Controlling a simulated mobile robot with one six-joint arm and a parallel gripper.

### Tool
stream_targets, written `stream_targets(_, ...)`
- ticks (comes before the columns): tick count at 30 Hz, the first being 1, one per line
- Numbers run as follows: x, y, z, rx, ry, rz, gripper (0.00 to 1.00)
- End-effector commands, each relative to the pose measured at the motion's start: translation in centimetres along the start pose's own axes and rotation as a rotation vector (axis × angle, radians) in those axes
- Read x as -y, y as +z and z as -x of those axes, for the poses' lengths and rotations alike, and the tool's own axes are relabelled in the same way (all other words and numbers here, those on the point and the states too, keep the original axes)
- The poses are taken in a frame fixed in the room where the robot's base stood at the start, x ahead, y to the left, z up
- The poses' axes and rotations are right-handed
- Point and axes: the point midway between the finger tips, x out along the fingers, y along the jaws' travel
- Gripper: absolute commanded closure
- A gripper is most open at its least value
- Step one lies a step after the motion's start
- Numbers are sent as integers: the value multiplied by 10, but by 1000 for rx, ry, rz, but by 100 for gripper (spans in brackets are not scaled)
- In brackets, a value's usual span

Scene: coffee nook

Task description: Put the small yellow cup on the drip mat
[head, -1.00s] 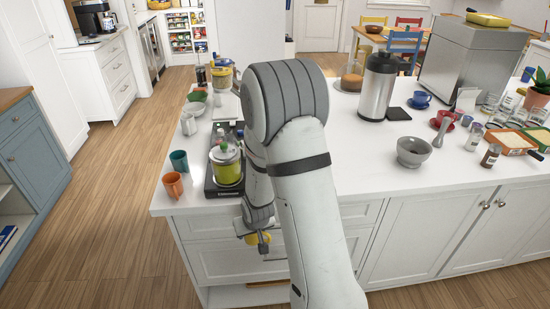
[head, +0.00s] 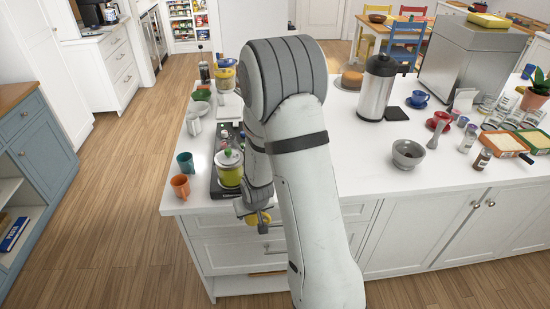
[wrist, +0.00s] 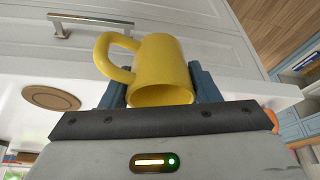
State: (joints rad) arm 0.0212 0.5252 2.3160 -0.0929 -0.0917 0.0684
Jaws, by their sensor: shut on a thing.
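The small yellow cup (head: 254,219) is in my gripper (head: 258,213), in front of the white drawer fronts and just outside the counter's front edge. In the wrist view, the yellow cup (wrist: 163,68) sits between the two blue-grey fingers of my gripper (wrist: 157,88), with its handle to the left. A dark square mat (head: 393,114) lies flat on the counter beside the steel flask. A brown round mat (wrist: 51,97) shows on the white top in the wrist view. I cannot tell for sure which is the drip mat.
The steel flask (head: 377,87) and a grey bowl (head: 408,153) stand right of my arm. Counter between bowl and arm looks clear.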

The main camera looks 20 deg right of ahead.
Motion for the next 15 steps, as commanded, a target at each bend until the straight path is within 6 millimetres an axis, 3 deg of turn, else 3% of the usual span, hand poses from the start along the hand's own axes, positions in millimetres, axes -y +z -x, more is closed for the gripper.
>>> stream_targets(1,0,-5,12,0,0,0,71)
stream_targets(7,-40,-48,36,-10,27,-70,71)
stream_targets(8,-46,-54,42,-10,31,-80,75)
stream_targets(15,-105,-100,103,-9,72,-170,75)
